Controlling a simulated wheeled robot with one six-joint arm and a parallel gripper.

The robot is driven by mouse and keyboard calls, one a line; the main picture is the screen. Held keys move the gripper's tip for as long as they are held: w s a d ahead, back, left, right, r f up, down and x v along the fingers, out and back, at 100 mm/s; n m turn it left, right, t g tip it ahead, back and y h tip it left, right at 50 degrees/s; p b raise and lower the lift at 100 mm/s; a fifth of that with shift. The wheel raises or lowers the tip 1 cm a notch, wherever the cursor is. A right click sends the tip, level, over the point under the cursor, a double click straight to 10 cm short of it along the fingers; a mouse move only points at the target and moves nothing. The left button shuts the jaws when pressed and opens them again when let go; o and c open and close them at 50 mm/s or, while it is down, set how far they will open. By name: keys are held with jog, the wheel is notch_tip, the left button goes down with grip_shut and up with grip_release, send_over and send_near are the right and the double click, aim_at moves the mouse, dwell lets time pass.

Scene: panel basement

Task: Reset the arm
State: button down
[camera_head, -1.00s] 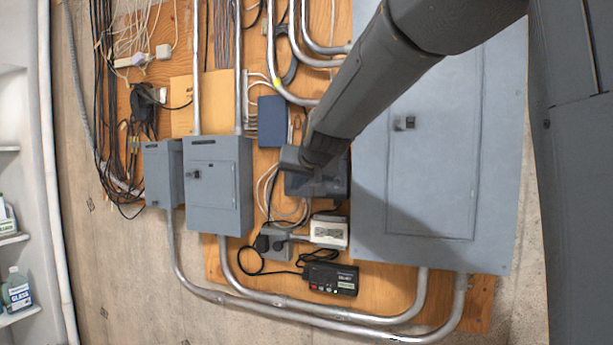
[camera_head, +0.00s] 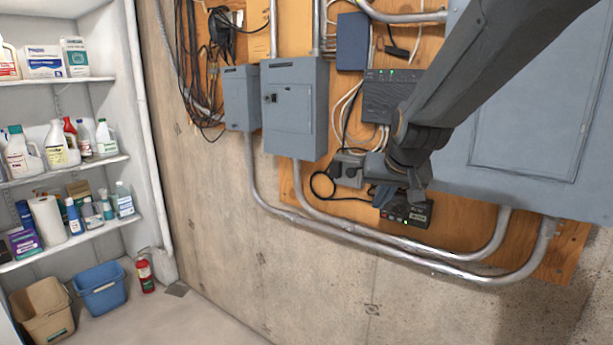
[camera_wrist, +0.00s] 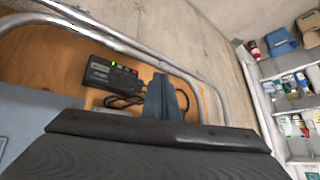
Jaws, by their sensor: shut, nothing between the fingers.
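My arm reaches in from the upper right of the head view, and my gripper (camera_head: 388,193) hangs at its end, in front of the plywood board. In the wrist view my gripper (camera_wrist: 163,98) shows as dark blue-grey fingers, shut together with nothing between them. Behind it is a small black box with a display and lit lights (camera_head: 408,211); this box (camera_wrist: 110,73) also shows in the wrist view, apart from the fingers in the picture. The arm hides part of the board.
Grey electrical boxes (camera_head: 294,106) and a large grey panel (camera_head: 520,135) hang on the wall. Metal conduits (camera_head: 345,235) curve below. A black router (camera_head: 388,92) sits behind the arm. White shelves (camera_head: 70,163) with bottles stand left, above a blue bin (camera_head: 101,290) and a fire extinguisher (camera_head: 145,275).

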jog(key=s+f+n+g+b, duration=0.1)
jog(key=s+f+g, duration=0.5)
jog(key=s+f, duration=1.3)
jog(key=s, duration=0.3)
jog(key=shift+s+d+b, duration=0.3)
jog(key=shift+s, duration=0.05)
jog(key=shift+d, duration=0.1)
